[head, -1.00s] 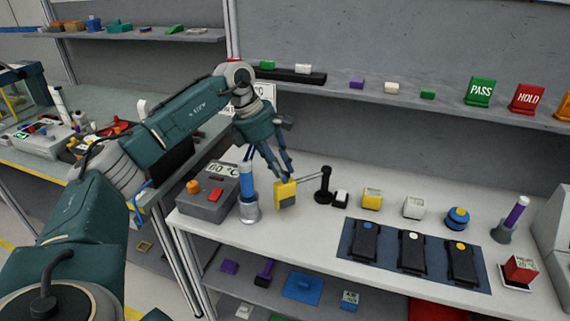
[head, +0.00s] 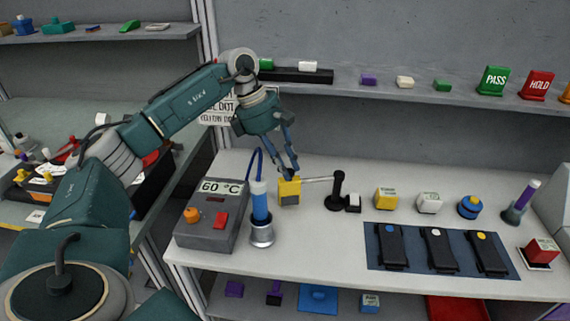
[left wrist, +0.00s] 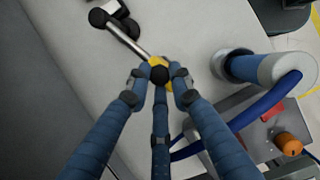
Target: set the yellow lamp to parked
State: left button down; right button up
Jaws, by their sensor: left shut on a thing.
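The yellow lamp (head: 289,191) is a small yellow block with a grey front. It sits at the end of a thin metal arm that runs right to a black post (head: 339,190) standing on the bench. My left gripper (head: 290,177) comes down from above and is shut on the lamp. In the left wrist view the fingers (left wrist: 159,82) close around the lamp (left wrist: 153,62), whose top shows a dark round knob. The metal arm leads up and left from it to the black post (left wrist: 113,18). My right gripper is not in view.
A grey station with a 60 °C display (head: 211,220) and a blue-handled tool in a metal holder (head: 262,228) stand left of the lamp. Yellow (head: 386,198) and white blocks stand right. A dark mat (head: 375,261) holds several black devices. A shelf runs behind.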

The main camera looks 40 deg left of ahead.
pick_arm(q)
jog(key=shift+r, duration=0.1)
jog(key=c, duration=1.5)
grip_release()
jog(key=shift+d, duration=0.15)
jog(key=shift+c, duration=0.2)
jog(key=v, duration=1.2)
jog(key=shift+d, duration=0.1)
jog(key=shift+c, duration=0.2)
